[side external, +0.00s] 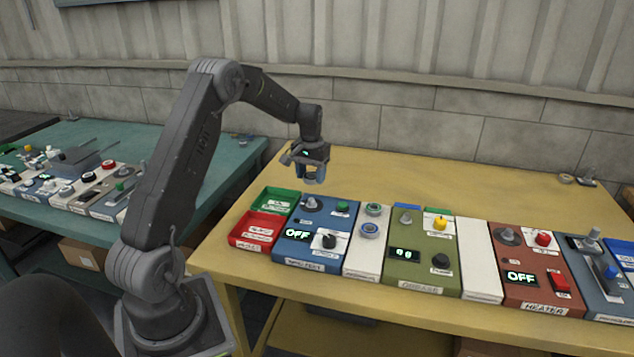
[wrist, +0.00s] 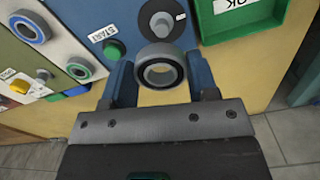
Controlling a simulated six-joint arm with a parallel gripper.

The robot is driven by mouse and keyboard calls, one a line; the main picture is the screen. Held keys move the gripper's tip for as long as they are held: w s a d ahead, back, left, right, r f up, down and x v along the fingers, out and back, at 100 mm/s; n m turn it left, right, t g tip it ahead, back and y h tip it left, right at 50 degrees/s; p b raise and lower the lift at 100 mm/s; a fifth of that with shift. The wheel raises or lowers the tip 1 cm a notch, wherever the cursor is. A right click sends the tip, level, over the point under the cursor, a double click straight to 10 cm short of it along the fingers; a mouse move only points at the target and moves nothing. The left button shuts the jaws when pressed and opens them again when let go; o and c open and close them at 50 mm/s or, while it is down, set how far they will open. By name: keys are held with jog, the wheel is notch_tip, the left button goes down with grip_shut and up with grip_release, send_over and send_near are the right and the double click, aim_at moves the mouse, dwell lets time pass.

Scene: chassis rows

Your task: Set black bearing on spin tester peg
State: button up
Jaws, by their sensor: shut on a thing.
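The black bearing (wrist: 161,72), a grey metal ring with a dark inner band, sits between the blue fingers of my gripper (wrist: 160,84) in the wrist view. My gripper is shut on it. In the side view my gripper (side external: 314,176) hangs above the back of the blue spin tester (side external: 318,256); the bearing is too small to make out there. The tester's display reads OFF.
A green tray (side external: 269,200) and a red tray (side external: 258,243) lie left of the tester. A white panel (side external: 362,262) to its right holds a green-ringed bearing (side external: 374,208) and a blue-ringed bearing (side external: 369,230). The yellow table behind is mostly clear.

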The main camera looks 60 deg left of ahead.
aim_at(311, 199)
jog(key=shift+a+f, duration=0.1)
jog(key=shift+f, duration=3.95)
jog(key=o, duration=1.1)
notch_tip(311, 199, up, 14)
jog(key=shift+f, duration=0.1)
